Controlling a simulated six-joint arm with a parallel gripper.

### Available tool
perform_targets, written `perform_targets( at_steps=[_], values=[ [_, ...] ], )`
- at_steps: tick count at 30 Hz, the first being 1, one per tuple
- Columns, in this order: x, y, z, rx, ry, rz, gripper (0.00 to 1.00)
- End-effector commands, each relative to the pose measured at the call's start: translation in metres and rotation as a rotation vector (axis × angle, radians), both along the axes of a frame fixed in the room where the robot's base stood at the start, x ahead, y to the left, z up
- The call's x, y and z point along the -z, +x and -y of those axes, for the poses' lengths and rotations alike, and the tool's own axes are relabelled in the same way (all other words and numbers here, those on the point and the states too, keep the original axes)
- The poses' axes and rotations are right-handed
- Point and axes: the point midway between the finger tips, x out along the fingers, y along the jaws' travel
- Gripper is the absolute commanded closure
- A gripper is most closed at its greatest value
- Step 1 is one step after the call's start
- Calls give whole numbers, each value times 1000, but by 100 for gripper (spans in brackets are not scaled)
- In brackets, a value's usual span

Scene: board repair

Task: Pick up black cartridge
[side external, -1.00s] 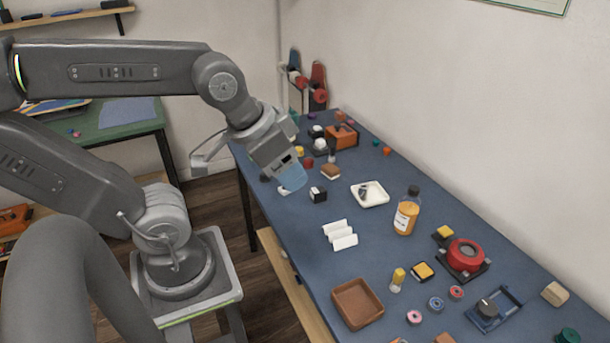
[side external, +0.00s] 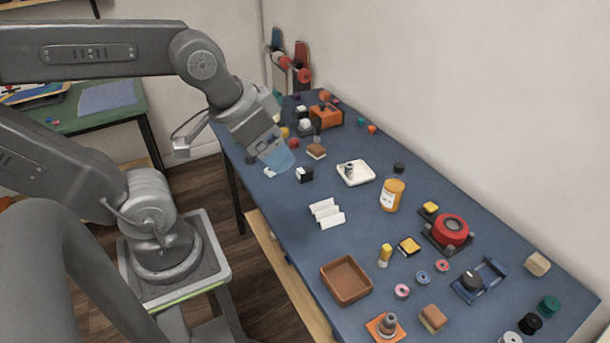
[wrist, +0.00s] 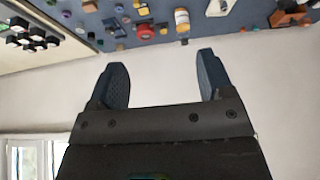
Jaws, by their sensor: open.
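My gripper (side external: 278,158) is above the left edge of the blue bench in the side external view, with its bluish fingers pointing down. In the wrist view my gripper (wrist: 162,75) is open, its two dark fingers apart with nothing between them. I cannot tell for sure which item is the black cartridge. A small black block with a white top (side external: 304,175) stands just right of and below the fingertips in the side external view, apart from them. A black round piece (side external: 530,323) lies at the near right corner. The fingers hide part of the bench behind them.
The blue bench (side external: 290,225) is crowded. A white tray (side external: 368,181), amber bottle (side external: 387,203), white folded holder (side external: 331,220), brown tray (side external: 363,293) and red round device (side external: 453,228) stand on it. An orange box (side external: 327,113) is at the far end. A wall runs along the right.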

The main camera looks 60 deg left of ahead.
Motion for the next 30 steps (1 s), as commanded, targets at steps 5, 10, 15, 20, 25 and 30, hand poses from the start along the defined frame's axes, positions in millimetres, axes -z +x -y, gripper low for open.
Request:
perform_targets(
  at_steps=[5,10,15,20,25,30],
  values=[
    [0,0,0,0,0,0,21],
    [0,5,-3,15,21,-8,21],
    [4,37,-22,138,155,-69,21],
    [19,85,-54,353,337,-175,21],
    [49,133,-95,610,499,-307,21],
    [94,173,-140,893,614,-446,21]
  ],
)
